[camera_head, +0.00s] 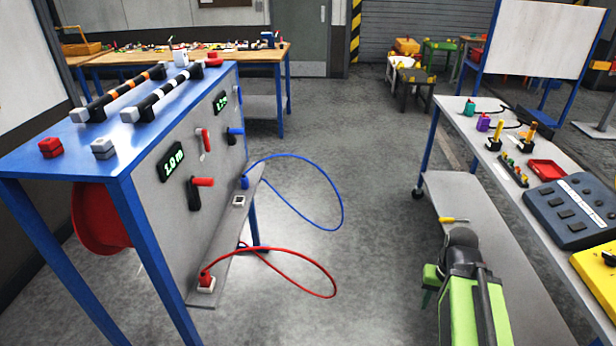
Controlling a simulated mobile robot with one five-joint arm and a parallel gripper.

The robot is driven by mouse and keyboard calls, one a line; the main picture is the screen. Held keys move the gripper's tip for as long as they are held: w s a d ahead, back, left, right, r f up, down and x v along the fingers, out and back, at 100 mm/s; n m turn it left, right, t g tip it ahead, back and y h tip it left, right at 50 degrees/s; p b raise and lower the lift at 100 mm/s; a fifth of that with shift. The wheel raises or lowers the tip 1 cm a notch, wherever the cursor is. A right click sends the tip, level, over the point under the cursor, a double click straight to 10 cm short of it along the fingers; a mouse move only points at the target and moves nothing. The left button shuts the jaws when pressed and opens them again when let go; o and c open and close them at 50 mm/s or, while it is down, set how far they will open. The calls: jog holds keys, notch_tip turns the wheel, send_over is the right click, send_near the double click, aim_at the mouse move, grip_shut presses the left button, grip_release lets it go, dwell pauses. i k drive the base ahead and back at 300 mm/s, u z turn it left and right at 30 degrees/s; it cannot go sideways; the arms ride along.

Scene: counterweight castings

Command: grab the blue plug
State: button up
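The blue plug (245,182) is small and sits at the right end of the grey ledge on the blue-framed test bench, left of centre. A blue cable (322,170) runs from it and loops out over the floor to the right. My green and dark arm stands at the lower right, well apart from the plug. The green part at its left side (430,281) may be my gripper. Its fingers are not clear, so I cannot tell whether it is open or shut.
A red plug (205,279) sits in a white socket at the ledge's near end, with a red cable (318,268) looping out. Red handles (203,182) and a blue handle (236,131) stick out of the panel. A bench (520,200) stands right. Floor between is clear.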

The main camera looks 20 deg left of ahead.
aim_at(244, 183)
jog(key=z, duration=0.05)
jog(key=i, duration=1.9)
jog(key=u, duration=3.05)
jog(key=i, duration=0.95)
jog(key=z, duration=0.05)
